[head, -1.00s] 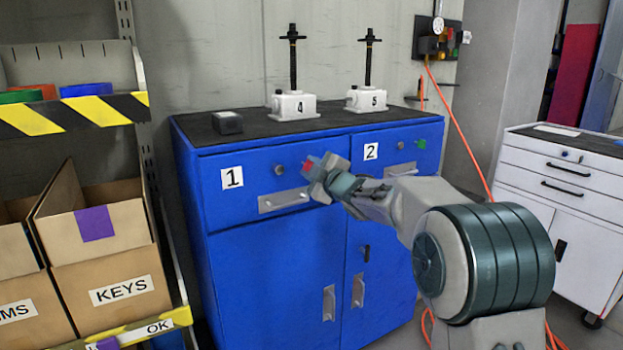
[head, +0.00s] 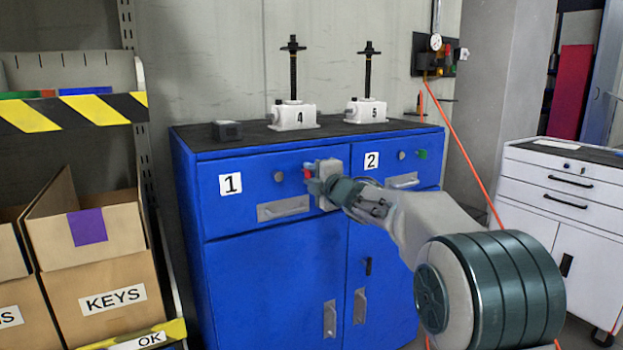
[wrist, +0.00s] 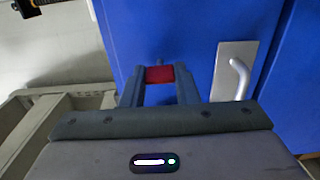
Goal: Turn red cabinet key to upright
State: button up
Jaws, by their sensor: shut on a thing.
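The red key (head: 307,172) sits at the front of drawer 1 on the blue cabinet (head: 270,280), just right of the round lock (head: 278,177). My gripper (head: 311,180) is at the drawer front, its fingers closed on the red key. In the wrist view the red key (wrist: 159,74) lies between both fingertips of my gripper (wrist: 159,84), close to the blue panel. The fingers hide part of the key in the head view, and its exact angle is hard to tell.
The drawer 1 handle (head: 284,208) is just below my gripper and shows at right in the wrist view (wrist: 235,72). A green key (head: 422,154) is on drawer 2. Jacks 4 (head: 293,115) and 5 (head: 366,110) stand on top. Boxes (head: 100,265) fill the left.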

dwell(0.3)
jog(key=o, duration=1)
jog(key=shift+c, duration=0.2)
jog(key=p+v, duration=0.1)
jog(key=v, duration=1.2)
jog(key=shift+s+d, duration=0.2)
jog(key=shift+s, duration=0.15)
